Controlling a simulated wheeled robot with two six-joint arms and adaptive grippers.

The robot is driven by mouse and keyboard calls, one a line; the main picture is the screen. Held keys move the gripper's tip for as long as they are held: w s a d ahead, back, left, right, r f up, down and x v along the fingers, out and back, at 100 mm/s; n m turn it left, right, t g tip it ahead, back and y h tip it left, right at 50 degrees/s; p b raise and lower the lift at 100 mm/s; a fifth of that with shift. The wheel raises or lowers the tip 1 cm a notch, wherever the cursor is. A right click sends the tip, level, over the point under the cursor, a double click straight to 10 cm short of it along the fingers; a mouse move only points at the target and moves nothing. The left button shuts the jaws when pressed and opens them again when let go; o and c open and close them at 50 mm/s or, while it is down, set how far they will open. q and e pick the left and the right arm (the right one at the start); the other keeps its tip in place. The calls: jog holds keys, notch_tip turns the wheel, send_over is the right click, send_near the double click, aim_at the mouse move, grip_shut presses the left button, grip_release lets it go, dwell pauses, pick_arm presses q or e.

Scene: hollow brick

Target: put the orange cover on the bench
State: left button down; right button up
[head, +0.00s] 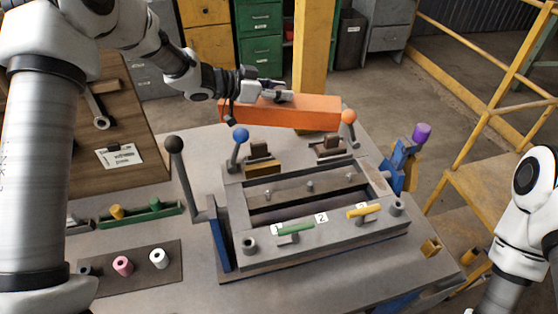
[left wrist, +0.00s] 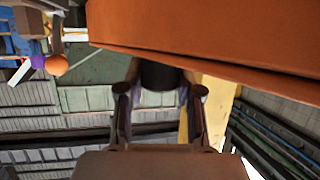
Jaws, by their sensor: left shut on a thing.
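The orange cover (head: 292,114) is a long box-like piece in the head view, beyond the open fixture on the grey bench (head: 200,150). It fills the top of the left wrist view (left wrist: 220,30). My left gripper (head: 270,90) is at the cover's upper left part and shut on it. In the left wrist view the fingers (left wrist: 160,95) close on a dark round part beside the cover's orange face. The cover looks raised, but its exact gap to the bench is unclear. My right arm shows at the right edge; its gripper is out of view.
The fixture (head: 325,235) has an open recess and small green and yellow handles. Levers with black (head: 174,146), blue (head: 240,134), orange (head: 349,117) and purple (head: 421,133) knobs stand around it. A dark mat (head: 135,282) with small cylinders lies at the front left. Yellow railings stand right.

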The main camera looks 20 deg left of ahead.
pick_arm(q)
jog(key=f+p, duration=0.1)
jog(key=f, duration=0.7)
jog(key=f+p, duration=0.2)
jog(key=f, duration=0.6)
jog(key=shift+s+d+f, duration=0.1)
jog(key=shift+s, duration=0.1)
jog(key=shift+f, duration=0.35)
jog(key=c, duration=0.8)
grip_release()
jog(key=shift+o, duration=0.2)
jog(key=shift+r, duration=0.15)
jog(key=b+v, duration=0.1)
jog(key=v, duration=1.1)
jog(key=shift+b, duration=0.4)
